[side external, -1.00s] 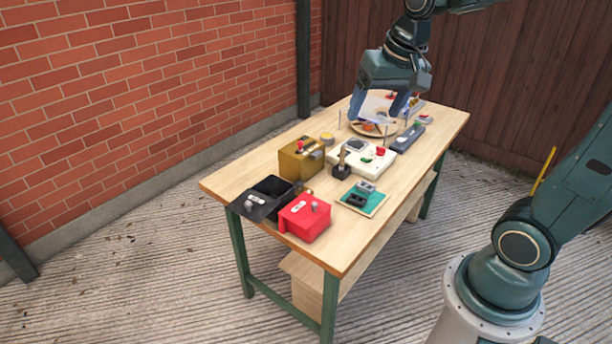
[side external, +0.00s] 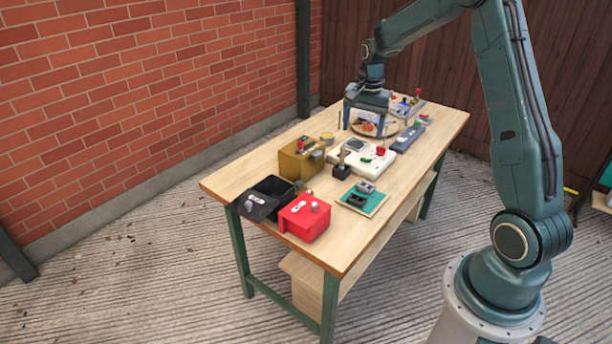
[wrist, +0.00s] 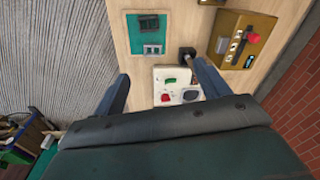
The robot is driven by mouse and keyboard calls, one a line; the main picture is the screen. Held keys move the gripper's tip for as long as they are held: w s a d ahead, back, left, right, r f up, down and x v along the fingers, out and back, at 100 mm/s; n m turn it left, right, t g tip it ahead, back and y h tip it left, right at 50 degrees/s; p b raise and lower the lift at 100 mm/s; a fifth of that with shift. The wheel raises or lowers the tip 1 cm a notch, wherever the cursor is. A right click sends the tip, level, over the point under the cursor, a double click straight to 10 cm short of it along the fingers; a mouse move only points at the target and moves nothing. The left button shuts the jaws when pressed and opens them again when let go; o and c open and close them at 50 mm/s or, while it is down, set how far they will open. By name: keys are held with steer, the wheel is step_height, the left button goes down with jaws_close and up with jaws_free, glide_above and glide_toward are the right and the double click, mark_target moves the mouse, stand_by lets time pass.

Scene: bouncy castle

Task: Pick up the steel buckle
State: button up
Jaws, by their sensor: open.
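A light grey metal-looking piece (side external: 366,187), which may be the steel buckle, lies on a teal mat (side external: 377,204) beside a darker piece (side external: 355,199). The mat shows in the wrist view too, with a grey piece (wrist: 149,22) and a dark piece (wrist: 152,49); I cannot tell for sure which is the buckle.
The white box (side external: 374,166) with a red knob stands behind the mat. The front right tabletop is clear.

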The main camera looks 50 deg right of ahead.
steer(key=d+f+m, duration=0.3)
steer(key=d+f, duration=0.4)
steer(key=f, duration=0.2)
steer(key=shift+f+g, duration=0.2)
steer(key=shift+g, duration=0.2)
glide_above(362, 189)
steer(key=d, duration=0.2)
steer(key=shift+s+f, duration=0.1)
steer(key=shift+f, duration=4.2)
steer(key=shift+f, duration=0.1)
steer(key=shift+f, duration=2.5)
steer(key=shift+c, duration=0.2)
steer(key=c, duration=1)
